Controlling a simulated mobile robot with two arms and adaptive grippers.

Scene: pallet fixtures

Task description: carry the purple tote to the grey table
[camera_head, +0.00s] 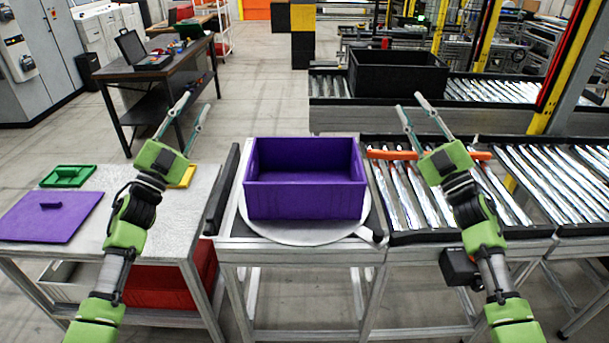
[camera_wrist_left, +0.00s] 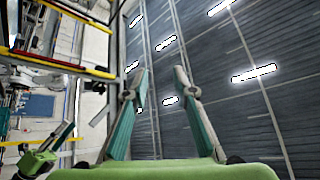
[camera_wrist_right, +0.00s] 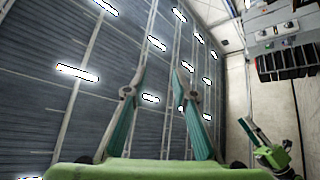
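The purple tote (camera_head: 305,197) is an open, empty box standing upright on a round pale turntable (camera_head: 262,228) in the centre of the head view. The grey table (camera_head: 188,218) is to its left, with a purple lid (camera_head: 48,219) lying flat on its left part. My left gripper (camera_head: 195,103) is raised, open and empty, to the left of the tote. My right gripper (camera_head: 409,102) is raised, open and empty, to the right of the tote. Both wrist views look up at the ceiling past spread fingers. Neither gripper touches the tote.
A green lid-like piece (camera_head: 68,176) and a yellow piece (camera_head: 184,177) lie on the grey table. A black bar (camera_head: 221,190) stands between table and turntable. Roller conveyors (camera_head: 555,184) run to the right, and a black tote (camera_head: 398,77) sits on the far one.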

